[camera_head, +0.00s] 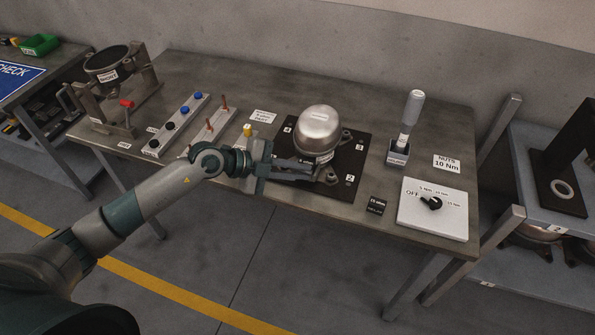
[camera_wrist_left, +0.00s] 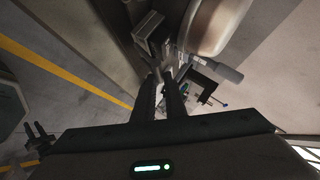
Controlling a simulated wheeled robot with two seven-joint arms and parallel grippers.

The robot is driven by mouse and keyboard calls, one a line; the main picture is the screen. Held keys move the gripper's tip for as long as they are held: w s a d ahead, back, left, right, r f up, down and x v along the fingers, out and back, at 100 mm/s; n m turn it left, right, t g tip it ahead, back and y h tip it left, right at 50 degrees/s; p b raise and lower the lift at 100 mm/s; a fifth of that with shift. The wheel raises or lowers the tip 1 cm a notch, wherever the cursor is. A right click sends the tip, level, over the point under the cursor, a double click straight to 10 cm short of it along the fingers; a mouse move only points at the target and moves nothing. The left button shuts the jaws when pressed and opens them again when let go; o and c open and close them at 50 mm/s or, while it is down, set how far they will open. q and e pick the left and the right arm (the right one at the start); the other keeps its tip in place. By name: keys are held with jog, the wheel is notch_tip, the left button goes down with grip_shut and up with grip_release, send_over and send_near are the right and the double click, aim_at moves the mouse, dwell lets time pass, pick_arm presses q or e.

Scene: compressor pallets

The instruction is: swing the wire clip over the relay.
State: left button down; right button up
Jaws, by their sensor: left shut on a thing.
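The compressor (camera_head: 319,128), a silver dome, stands on a dark base plate (camera_head: 352,165) on the table. It also shows as a pale rounded body in the wrist view (camera_wrist_left: 214,28). My left gripper (camera_head: 308,171) is at the compressor's near left side, low down. In the wrist view its two fingers (camera_wrist_left: 168,80) are close together with their tips below the dome. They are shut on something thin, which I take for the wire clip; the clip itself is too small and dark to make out. The relay is hidden behind my gripper or not distinguishable. My right gripper is not in view.
A tool with a pale handle (camera_head: 411,108) stands in a holder (camera_head: 398,153) right of the compressor. A white dial panel (camera_head: 434,208) lies at the table's right. Racks with blue caps (camera_head: 177,124) and copper stubs (camera_head: 213,127) stand left. The front edge has little free room.

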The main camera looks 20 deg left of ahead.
pick_arm(q)
jog(key=shift+w+r, duration=0.25)
jog(key=shift+r, duration=0.05)
jog(key=shift+w+r+p, duration=0.2)
jog(key=shift+w+p, duration=0.2)
jog(key=shift+w, duration=0.3)
jog(key=shift+w+r, duration=0.1)
jog(key=shift+w, duration=0.05)
jog(key=c, duration=1.7)
grip_release()
jog(key=shift+c, duration=0.2)
jog(key=shift+d, duration=0.1)
jog(key=shift+f, duration=0.25)
